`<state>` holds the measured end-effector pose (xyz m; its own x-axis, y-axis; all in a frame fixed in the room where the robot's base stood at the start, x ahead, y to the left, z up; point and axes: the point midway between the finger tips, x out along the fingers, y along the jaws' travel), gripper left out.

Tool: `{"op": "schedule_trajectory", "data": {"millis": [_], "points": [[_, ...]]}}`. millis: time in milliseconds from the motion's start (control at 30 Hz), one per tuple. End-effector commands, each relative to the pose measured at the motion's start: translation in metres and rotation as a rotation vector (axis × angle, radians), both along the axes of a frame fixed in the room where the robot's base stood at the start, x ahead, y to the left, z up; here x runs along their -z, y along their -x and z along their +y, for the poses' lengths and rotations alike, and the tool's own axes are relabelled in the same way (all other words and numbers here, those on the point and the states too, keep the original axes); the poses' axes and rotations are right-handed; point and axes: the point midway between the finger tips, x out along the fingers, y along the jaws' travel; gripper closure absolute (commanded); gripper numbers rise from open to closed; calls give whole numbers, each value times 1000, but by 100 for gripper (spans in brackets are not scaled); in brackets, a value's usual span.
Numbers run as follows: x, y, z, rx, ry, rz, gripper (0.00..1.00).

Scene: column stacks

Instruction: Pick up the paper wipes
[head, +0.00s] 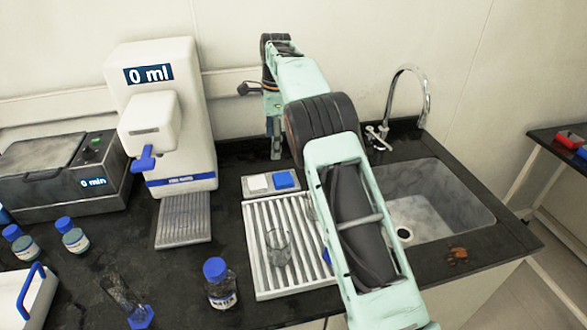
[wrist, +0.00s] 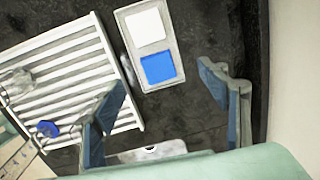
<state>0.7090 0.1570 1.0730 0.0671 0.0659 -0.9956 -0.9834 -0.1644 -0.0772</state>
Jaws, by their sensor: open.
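A white box-like thing with a dark, rounded slot, which looks like the paper wipes (wrist: 135,155), shows at the bottom of the wrist view. My gripper's body cuts off its lower part. It lies between the bases of my fingers in that picture, and I see no contact. In the head view I cannot make it out; my arm covers that area. My gripper (wrist: 162,80) is open with nothing between its fingers. In the head view my gripper (head: 275,150) points down above the back of the counter, just behind a small tray.
The small tray (head: 257,195) holds a white and a blue square. The ribbed rack (head: 262,285) with a glass beaker (head: 278,247) is in front. The white dispenser (head: 180,90) stands left, the sink (head: 445,205) right. A blue-capped bottle (head: 221,290) stands near the rack.

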Motion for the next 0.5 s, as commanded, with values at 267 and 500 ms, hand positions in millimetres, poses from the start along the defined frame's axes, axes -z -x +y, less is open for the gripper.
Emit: {"op": "schedule_trajectory", "data": {"millis": [267,500], "points": [[29,5,-9,-32,66,67,32],[66,5,-10,-33,69,72,32]]}}
